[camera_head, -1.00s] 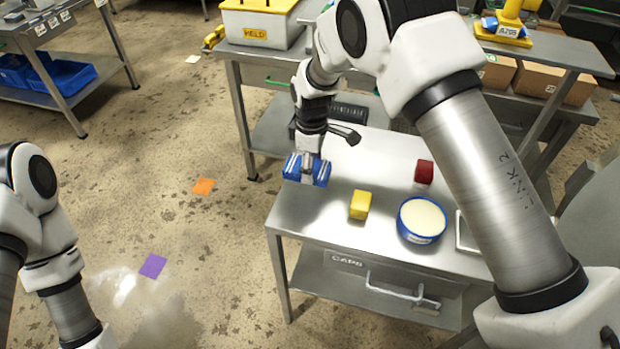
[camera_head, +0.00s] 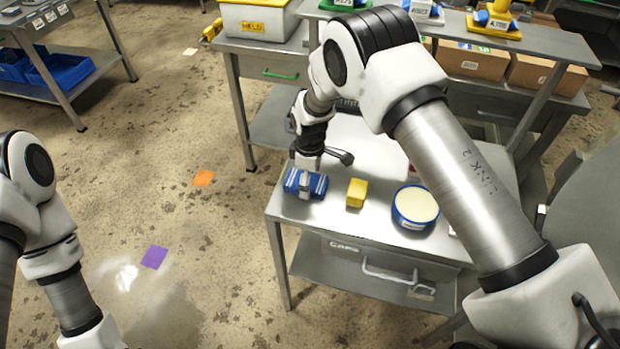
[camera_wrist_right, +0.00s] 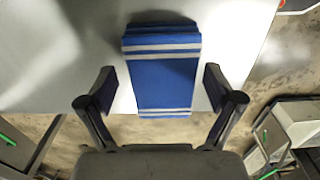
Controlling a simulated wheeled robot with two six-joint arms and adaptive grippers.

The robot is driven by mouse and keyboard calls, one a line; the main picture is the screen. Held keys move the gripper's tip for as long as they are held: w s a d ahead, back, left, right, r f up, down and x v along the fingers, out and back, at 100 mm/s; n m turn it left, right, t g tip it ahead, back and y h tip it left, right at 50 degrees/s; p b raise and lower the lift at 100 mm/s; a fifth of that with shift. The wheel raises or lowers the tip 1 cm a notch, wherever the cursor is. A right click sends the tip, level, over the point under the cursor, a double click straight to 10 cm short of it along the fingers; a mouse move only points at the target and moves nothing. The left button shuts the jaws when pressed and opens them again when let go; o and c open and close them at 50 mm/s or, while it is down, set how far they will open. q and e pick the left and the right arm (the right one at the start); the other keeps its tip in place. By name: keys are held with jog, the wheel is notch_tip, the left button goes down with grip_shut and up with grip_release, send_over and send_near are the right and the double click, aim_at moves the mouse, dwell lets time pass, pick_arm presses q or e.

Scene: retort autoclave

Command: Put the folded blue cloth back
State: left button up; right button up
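The folded blue cloth (camera_head: 318,184) with white stripes is at the front left corner of the steel table (camera_head: 330,222). In the right wrist view the cloth (camera_wrist_right: 165,85) lies between my open fingers, with a visible gap on each side. Its lower end reaches slightly past the table edge in that view. My right gripper (camera_head: 305,187) points down over the cloth and hides its middle; it also shows in the right wrist view (camera_wrist_right: 159,88). My left arm (camera_head: 50,250) shows at the left, but its gripper is out of frame.
A yellow block (camera_head: 357,193) and a round blue tub (camera_head: 415,208) with pale contents stand to the right of the cloth. A red object is mostly hidden behind my right arm. A cream bin (camera_head: 257,20) is on the bench behind.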

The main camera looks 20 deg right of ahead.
jog(key=shift+s+r, duration=0.1)
jog(key=shift+r, duration=0.2)
notch_tip(320, 180, up, 12)
jog(key=b, duration=0.2)
dwell(0.4)
